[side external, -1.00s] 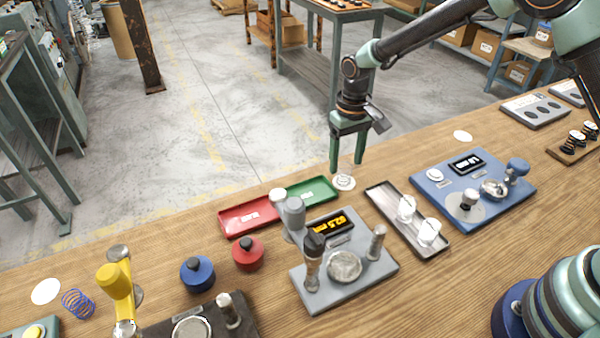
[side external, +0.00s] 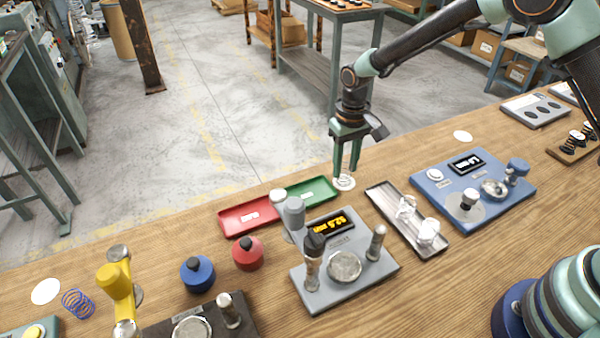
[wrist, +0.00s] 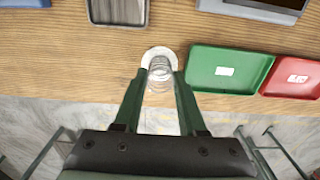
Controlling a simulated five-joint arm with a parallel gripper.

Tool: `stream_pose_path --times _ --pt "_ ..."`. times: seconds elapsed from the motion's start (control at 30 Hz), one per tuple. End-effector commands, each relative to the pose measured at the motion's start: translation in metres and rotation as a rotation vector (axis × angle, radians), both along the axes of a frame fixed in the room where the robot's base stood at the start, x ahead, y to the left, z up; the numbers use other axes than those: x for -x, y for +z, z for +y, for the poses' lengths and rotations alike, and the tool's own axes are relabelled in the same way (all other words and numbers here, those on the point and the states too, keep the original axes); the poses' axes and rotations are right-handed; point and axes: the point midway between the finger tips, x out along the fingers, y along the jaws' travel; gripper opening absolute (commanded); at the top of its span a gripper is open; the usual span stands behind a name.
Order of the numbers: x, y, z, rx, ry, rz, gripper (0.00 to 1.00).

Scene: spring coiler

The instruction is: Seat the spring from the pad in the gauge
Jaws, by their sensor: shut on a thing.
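A pale wire spring (wrist: 159,73) is between the fingertips of my gripper (wrist: 159,83) in the wrist view. The gripper is shut on it. The round white pad (wrist: 151,53) lies directly beneath; I cannot tell whether the spring still touches it. In the side view my gripper (side external: 347,176) points down over the pad (side external: 345,184), and the spring is barely visible. A grey device (side external: 377,276) with a lit display and round metal plate is nearer the camera. A blue device (side external: 425,180) with a display stands right. I cannot tell which is the gauge.
Green (side external: 324,184) and red (side external: 236,222) trays lie left of the gripper. A grey tray (side external: 382,207) with clear pieces lies right. Red (side external: 248,255) and blue (side external: 197,275) knobbed weights and a blue spring (side external: 78,303) are further left. Bare wood separates them.

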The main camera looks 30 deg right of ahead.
Motion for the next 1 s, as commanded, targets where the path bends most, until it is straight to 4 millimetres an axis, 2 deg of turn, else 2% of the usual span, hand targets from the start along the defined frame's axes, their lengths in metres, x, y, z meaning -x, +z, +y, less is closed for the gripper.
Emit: stream_pose_path --times 1.0 --pt "0.000 0.016 0.000 0.000 0.000 0.000 0.09"
